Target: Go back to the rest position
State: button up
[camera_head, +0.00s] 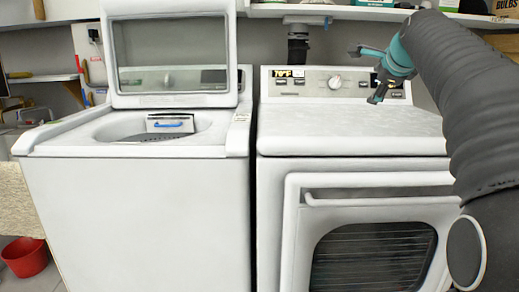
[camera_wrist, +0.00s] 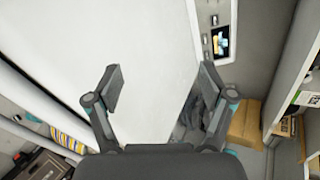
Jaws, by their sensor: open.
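My gripper (camera_head: 366,76) is at the upper right of the head view, raised above the top of the dryer (camera_head: 345,130). The grey arm comes in from the right edge. In the wrist view my gripper (camera_wrist: 162,88) has its two fingers spread wide apart with nothing between them. A white surface (camera_wrist: 150,40) fills the background behind the fingers there.
The washer (camera_head: 140,190) stands left of the dryer with its lid (camera_head: 172,98) raised. The dryer door (camera_head: 380,195) appears at the front. A wall shelf (camera_head: 350,12) runs above. A red bucket (camera_head: 25,257) sits on the floor at left. The dryer top is clear.

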jog(key=s+a+f+n+g, duration=0.2)
jog(key=s+a+f+n, duration=0.2)
jog(key=s+f+n, duration=0.3)
jog(key=s+a+f+n+g, duration=0.2)
jog(key=s+a+f+n, duration=0.3)
jog(key=s+f, duration=1.1)
jog(key=s+a+f+n+g, duration=0.2)
jog(key=s+a+f+n, duration=0.2)
jog(key=s+f+n, duration=0.5)
jog(key=s+f, duration=0.3)
jog(key=s, duration=0.2)
jog(key=shift+s+a+f+n+g+y, duration=0.25)
jog(key=shift+s+a+n+g+y, duration=0.05)
jog(key=shift+a+n+y, duration=0.1)
